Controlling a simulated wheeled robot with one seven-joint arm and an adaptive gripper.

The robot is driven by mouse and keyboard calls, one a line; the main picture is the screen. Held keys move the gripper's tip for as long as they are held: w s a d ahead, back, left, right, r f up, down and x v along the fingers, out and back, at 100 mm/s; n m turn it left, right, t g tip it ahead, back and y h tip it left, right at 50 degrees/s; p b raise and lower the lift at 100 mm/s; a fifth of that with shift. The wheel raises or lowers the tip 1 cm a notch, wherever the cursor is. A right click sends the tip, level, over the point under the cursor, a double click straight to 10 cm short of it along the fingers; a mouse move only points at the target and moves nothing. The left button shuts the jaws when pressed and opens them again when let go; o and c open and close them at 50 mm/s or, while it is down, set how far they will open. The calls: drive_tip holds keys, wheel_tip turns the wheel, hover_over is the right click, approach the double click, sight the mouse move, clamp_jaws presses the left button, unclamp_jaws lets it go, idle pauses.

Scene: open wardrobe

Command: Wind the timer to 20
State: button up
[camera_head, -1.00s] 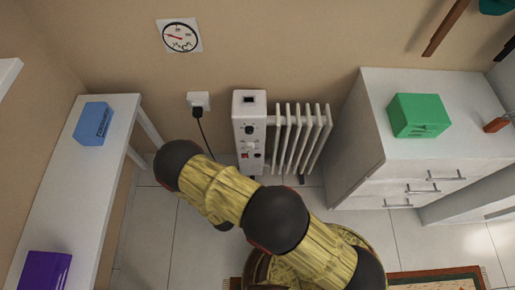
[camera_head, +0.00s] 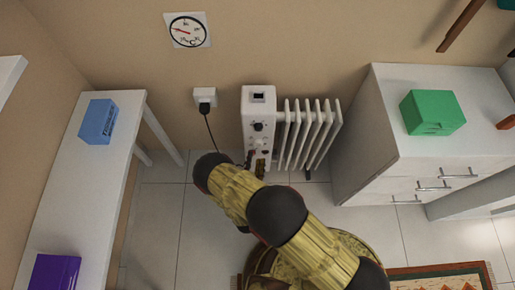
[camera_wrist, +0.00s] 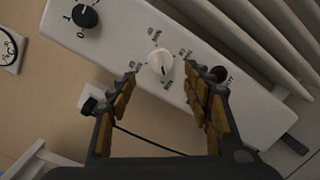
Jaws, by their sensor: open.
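The white oil heater (camera_head: 256,106) stands against the wall, its narrow control panel facing me. In the wrist view, the panel (camera_wrist: 122,35) carries a round white dial (camera_wrist: 160,63) with small marks around it, too small to read. A black knob (camera_wrist: 85,16), marked 0 and 1, is on the same panel. My gripper (camera_wrist: 163,82) is open and empty. Its fingers appear on either side of the white dial; I cannot tell how far they are from it. In the head view, my gripper is mostly hidden behind my arm, low at the heater's front.
A dark red round part (camera_wrist: 219,74) sits close to the right finger. A black plug and cord (camera_head: 206,108) hang from the wall socket left of the heater. A white cabinet (camera_head: 365,150) stands right, a white table (camera_head: 66,200) left. Floor tiles between are clear.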

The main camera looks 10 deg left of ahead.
sight(257, 147)
drive_tip(key=w, duration=0.2)
drive_tip(key=w+b, duration=0.1)
drive_tip(key=w, duration=0.1)
drive_tip(key=w+b, duration=0.1)
drive_tip(key=w, duration=0.1)
drive_tip(key=shift+w+a, duration=0.2)
drive_tip(key=shift+a, duration=0.15)
drive_tip(key=shift+c, duration=0.9)
drive_tip(key=c, duration=1)
